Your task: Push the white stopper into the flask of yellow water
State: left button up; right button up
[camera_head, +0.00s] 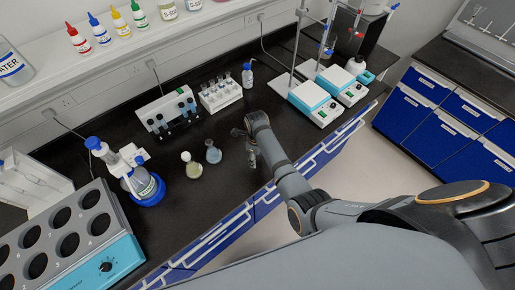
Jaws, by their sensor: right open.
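The flask of yellow water (193,170) stands upright on the black bench, left of my right gripper. A small pale piece at its mouth looks like the white stopper (186,156); it is too small to tell how deep it sits. My right gripper (251,160) is open and empty over the bench near its front edge. It is apart from the yellow flask, to the right of it and of the second flask. My left gripper is not in view.
A flask of bluish liquid (214,154) stands between the yellow flask and my right gripper. A blue-based bottle device (148,194) and a grey block with round holes (75,235) are to the left. A tube rack (222,97) and stirrers (315,103) stand behind.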

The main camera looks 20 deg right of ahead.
jog(key=f, duration=0.1)
jog(key=f+b, duration=0.2)
jog(key=shift+s+a, duration=0.15)
jog(key=shift+s, duration=0.1)
jog(key=r+p, duration=0.1)
jog(key=r, duration=0.1)
jog(key=r+p, duration=0.4)
jog(key=shift+s, duration=0.35)
jog(key=shift+w+r, duration=0.1)
jog(key=shift+r, duration=0.2)
notch_tip(320, 180, up, 5)
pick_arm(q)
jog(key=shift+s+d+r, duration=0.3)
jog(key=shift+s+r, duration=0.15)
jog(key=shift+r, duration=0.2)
pick_arm(e)
jog(key=shift+s+d+f+n+t, duration=0.2)
jog(key=shift+s+d+n, duration=0.5)
jog(key=shift+n, duration=0.25)
jog(key=shift+s+d+f+n+t, duration=0.1)
jog(key=shift+s+d+f+n, duration=0.1)
jog(key=shift+s+d+n, duration=0.65)
jog(key=shift+s+d+f+n+t, duration=0.15)
jog(key=shift+s+d+n, duration=0.35)
jog(key=shift+n, duration=0.6)
